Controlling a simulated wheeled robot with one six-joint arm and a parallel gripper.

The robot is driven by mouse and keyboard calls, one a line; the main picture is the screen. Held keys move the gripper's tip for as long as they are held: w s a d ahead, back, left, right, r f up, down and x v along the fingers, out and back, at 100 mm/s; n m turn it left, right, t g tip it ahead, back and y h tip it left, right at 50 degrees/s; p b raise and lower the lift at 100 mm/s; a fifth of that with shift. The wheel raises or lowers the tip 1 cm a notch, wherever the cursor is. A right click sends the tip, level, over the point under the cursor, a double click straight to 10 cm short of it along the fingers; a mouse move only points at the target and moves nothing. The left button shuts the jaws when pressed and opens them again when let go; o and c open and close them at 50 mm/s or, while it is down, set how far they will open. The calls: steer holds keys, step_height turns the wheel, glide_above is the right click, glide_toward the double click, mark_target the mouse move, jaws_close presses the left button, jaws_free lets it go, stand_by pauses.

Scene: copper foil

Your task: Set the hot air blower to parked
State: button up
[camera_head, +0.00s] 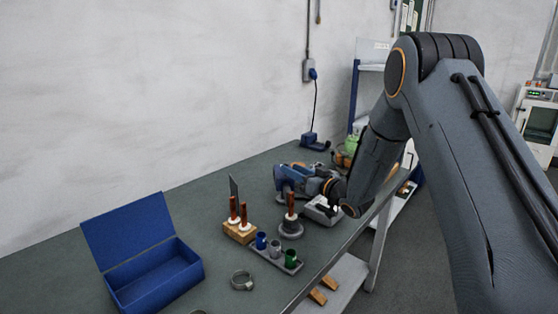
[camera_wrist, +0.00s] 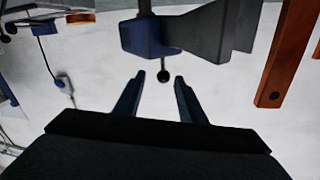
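The hot air blower appears to be the blue and grey device (camera_head: 290,176) on the bench, partly hidden by my wrist in the head view. In the wrist view, which looks upside down, its blue body (camera_wrist: 145,37) and wide grey part (camera_wrist: 215,32) are at the top. A short lever with a dark round knob (camera_wrist: 164,76) hangs from the blue body. My gripper (camera_wrist: 160,77) is open, and the knob shows between its two fingertips. I cannot tell whether they touch it. The fingers are not clearly visible in the head view.
An open blue box (camera_head: 150,276), a wooden block with red-handled tools (camera_head: 240,233), a tray of coloured cups (camera_head: 273,255) and a grey ring (camera_head: 242,280) lie on the bench (camera_head: 210,220). A corded blue unit (camera_head: 313,141) stands behind. Orange-brown handles (camera_wrist: 290,50) show at right in the wrist view.

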mark_target(279, 172)
steer(key=p+x, duration=0.1)
steer(key=x, duration=0.3)
steer(key=p+x, duration=0.1)
steer(key=x, duration=0.2)
steer(key=shift+w+a, duration=0.1)
steer(key=shift+a, duration=0.4)
steer(key=shift+c, duration=0.2)
jaws_close()
steer(key=shift+d, duration=0.1)
